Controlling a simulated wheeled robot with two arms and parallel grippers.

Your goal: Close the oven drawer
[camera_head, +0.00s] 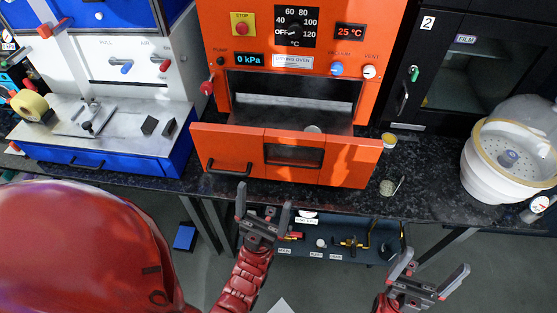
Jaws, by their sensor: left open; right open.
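The orange drying oven (218,45) stands at the middle of the black counter. Its orange drawer (230,145) is pulled out toward me, and a gap shows the metal inside behind its front. The drawer front has a black bar handle (228,167) at lower left and a dark window (294,154). My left gripper (263,205) is open and empty, just below and in front of the drawer, and I see no contact with it. My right gripper (433,275) is open and empty, lower right, away from the drawer.
A blue and white machine (100,150) stands to the left. A white round vessel (490,175) and a black cabinet (470,70) stand to the right. Small round containers (388,187) lie on the counter (430,195) right of the drawer. A shelf (335,250) with parts is below.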

